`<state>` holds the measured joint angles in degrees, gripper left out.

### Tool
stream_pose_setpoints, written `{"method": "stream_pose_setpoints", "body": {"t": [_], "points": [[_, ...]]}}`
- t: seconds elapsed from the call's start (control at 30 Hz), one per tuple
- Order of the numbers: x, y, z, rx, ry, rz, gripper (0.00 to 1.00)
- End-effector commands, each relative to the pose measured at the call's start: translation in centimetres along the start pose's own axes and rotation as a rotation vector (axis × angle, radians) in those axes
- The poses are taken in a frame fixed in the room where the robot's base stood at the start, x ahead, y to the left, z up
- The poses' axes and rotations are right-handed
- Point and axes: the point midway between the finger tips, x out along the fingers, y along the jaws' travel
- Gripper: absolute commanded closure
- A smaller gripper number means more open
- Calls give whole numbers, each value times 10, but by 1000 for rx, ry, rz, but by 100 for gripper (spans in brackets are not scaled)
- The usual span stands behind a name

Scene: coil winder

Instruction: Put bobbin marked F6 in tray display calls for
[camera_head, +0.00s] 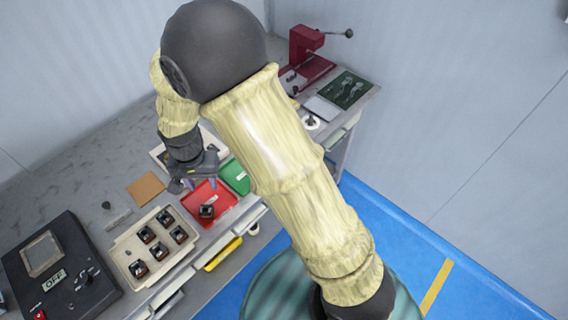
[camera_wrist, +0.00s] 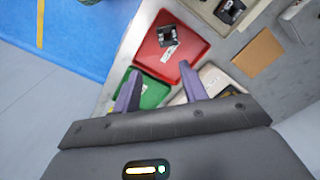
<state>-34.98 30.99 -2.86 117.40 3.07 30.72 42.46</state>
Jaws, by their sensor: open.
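My gripper (camera_head: 198,184) is open and empty above the small trays; its two purple fingers show apart in the wrist view (camera_wrist: 160,90). A dark bobbin (camera_head: 207,211) sits in the red tray (camera_head: 224,212), also seen in the wrist view (camera_wrist: 185,38). Several similar bobbins (camera_head: 147,234) stand in the beige tray (camera_head: 122,252). A green tray (camera_head: 240,180) lies beyond the red one, and a cream tray (camera_wrist: 221,84) is partly hidden by my gripper. I cannot read F6 on any bobbin. The dark control box (camera_head: 75,262) shows "OFF"; its grey screen (camera_head: 42,253) has no legible text.
A brown square pad (camera_head: 146,188) lies behind the beige tray. A dark red winder (camera_head: 308,52) and a dark green mat (camera_head: 346,88) are at the far bench end. A yellow bin (camera_head: 223,254) sits below the front edge. My arm crosses the view.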

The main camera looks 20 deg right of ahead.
Motion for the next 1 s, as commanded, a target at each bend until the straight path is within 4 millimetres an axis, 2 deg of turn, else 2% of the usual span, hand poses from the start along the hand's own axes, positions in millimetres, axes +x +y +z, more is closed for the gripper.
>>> {"method": "stream_pose_setpoints", "body": {"t": [0.1,0.23,0.4,0.5,0.6,0.67,1.0], "points": [[-25,48,-14,-19,31,-25,57],[-52,113,-18,-73,84,-45,57],[-77,191,-3,-145,160,-42,57],[-86,223,11,-184,197,-28,57],[-89,240,20,-209,215,-17,57],[-89,244,22,-216,219,-13,57],[-89,243,22,-220,219,-13,57]]}}
